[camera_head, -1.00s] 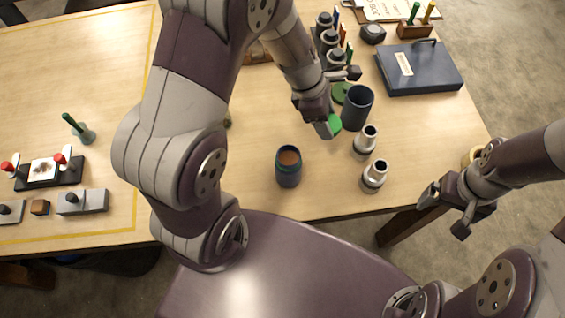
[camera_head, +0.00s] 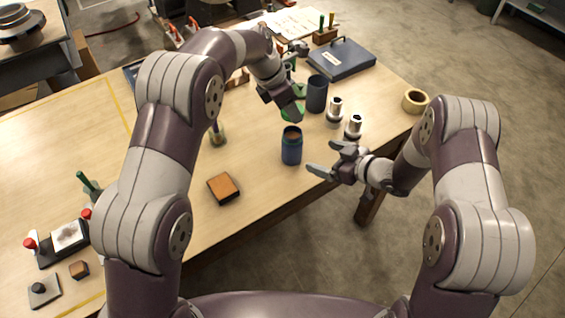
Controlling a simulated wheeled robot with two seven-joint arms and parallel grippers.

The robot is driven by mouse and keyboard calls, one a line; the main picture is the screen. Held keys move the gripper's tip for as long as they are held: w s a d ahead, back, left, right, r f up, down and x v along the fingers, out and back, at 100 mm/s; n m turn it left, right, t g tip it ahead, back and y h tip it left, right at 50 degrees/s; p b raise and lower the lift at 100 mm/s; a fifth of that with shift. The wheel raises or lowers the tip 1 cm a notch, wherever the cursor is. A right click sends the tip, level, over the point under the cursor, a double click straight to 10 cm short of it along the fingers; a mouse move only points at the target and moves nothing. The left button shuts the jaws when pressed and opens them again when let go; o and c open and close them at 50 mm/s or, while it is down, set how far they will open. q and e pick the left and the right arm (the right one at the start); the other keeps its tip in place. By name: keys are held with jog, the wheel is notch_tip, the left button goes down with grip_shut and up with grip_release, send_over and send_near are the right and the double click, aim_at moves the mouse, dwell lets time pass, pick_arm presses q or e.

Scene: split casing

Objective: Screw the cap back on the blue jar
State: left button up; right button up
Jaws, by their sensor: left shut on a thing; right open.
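The blue jar (camera_head: 291,151) stands upright near the table's front edge, open at the top with brown contents showing. My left gripper (camera_head: 293,112) is just above and behind the jar's mouth.
A tape roll (camera_head: 415,101) lies near the right edge. An orange-topped block (camera_head: 223,188) lies front left. The table's left middle is clear.

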aim_at(300, 146)
pick_arm(q)
jog(key=shift+w+d+f, duration=0.15)
jog(key=shift+w, duration=0.05)
jog(key=shift+w+d+f, duration=0.1)
jog(key=shift+w, duration=0.1)
jog(key=shift+s+r, duration=0.2)
jog(key=shift+s, duration=0.1)
jog(key=shift+a, duration=0.2)
jog(key=shift+w+d+f, duration=0.1)
pick_arm(e)
jog(key=x, duration=0.8)
jog(key=r+x, duration=0.1)
jog(key=x, duration=0.3)
jog(key=shift+w+a+f, duration=0.1)
jog(key=shift+w, duration=0.2)
jog(key=c, duration=1.5)
pick_arm(q)
jog(key=shift+f, duration=2.5)
jog(key=shift+f, duration=0.1)
